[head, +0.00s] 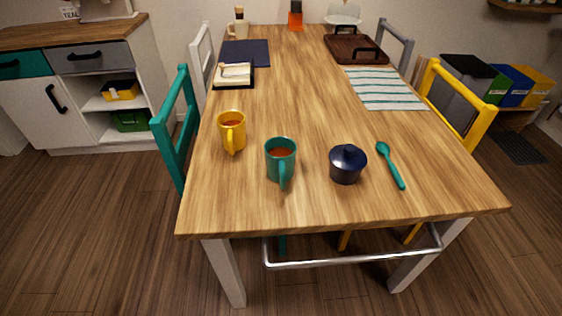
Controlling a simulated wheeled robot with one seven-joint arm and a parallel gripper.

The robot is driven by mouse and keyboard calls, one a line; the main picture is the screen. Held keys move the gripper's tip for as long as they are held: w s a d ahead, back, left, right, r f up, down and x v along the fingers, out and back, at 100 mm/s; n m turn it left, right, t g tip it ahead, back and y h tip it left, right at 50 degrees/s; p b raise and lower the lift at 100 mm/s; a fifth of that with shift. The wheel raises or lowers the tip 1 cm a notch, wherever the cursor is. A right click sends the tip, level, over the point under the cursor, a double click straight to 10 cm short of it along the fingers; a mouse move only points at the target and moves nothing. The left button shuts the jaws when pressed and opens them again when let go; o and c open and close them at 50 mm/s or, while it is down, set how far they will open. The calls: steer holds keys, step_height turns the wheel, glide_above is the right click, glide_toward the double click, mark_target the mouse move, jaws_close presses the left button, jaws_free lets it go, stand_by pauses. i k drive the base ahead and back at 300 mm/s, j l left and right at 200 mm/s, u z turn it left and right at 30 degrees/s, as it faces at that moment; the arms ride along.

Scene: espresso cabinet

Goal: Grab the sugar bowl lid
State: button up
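The sugar bowl (345,173) is a small dark navy pot standing upright near the front of the wooden table. Its lid (347,155), dark navy with a round knob on top, sits on the bowl. My gripper does not show in the head view, so its state and its place relative to the lid cannot be seen.
A teal mug (281,159) stands left of the bowl, with a yellow mug (231,132) farther left. A teal spoon (391,165) lies just right of the bowl. A metal rail (352,258) runs below the table's front edge. The table (300,90) is clear behind the bowl.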

mark_target(348, 157)
steer(key=z, duration=0.55)
steer(key=j+z, duration=0.45)
steer(key=j, duration=0.2)
steer(key=j+z, duration=0.5)
steer(key=k+j, duration=0.1)
steer(key=j, duration=0.65)
steer(key=k+j+z, duration=0.1)
steer(key=j, duration=0.3)
steer(key=k+j, duration=0.15)
steer(key=j, duration=0.2)
